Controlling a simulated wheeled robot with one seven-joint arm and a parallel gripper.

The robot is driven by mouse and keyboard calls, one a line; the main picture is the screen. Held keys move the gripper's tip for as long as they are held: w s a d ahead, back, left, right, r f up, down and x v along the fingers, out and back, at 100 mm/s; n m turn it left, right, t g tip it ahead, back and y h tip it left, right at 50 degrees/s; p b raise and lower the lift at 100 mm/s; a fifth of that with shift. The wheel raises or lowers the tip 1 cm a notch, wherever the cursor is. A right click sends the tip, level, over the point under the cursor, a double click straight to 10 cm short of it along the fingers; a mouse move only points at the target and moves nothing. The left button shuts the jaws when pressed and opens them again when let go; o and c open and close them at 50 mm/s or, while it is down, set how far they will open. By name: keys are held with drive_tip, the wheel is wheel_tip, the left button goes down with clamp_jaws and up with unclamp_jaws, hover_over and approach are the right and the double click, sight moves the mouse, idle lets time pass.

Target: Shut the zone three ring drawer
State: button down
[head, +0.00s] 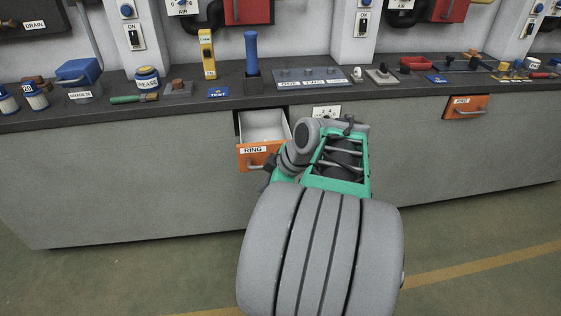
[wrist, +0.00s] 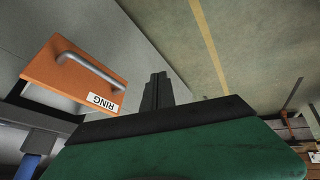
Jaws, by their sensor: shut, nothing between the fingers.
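An orange-fronted drawer (head: 250,158) labelled RING stands pulled out of the grey bench, with its pale, empty-looking inside showing from above. Its grey bar handle is on the front, partly behind my arm in the head view. In the wrist view the same orange front (wrist: 60,78) fills the left side with its handle and label. My gripper (wrist: 157,90) is shut and empty, just off the label end of the front and apart from the handle. In the head view my arm mostly hides the gripper. I see no zone number on the drawer.
The dark bench top (head: 180,104) above carries a blue-handled tool (head: 252,55), a yellow device (head: 207,54), a grease pot (head: 147,78) and a ONE TWO plate (head: 310,78). The floor (head: 130,275) in front is clear.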

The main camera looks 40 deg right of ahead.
drive_tip(key=s+d+r+n+t, duration=0.25)
drive_tip(key=s+d, duration=0.25)
drive_tip(key=d, duration=0.3)
drive_tip(key=w+d+f, duration=0.2)
drive_tip(key=w+f, duration=0.4)
drive_tip(key=w, duration=0.4)
drive_tip(key=shift+h+b, duration=0.3)
drive_tip(key=shift+h, duration=0.1)
drive_tip(key=shift+w+d+g, duration=0.1)
drive_tip(key=shift+g, duration=0.15)
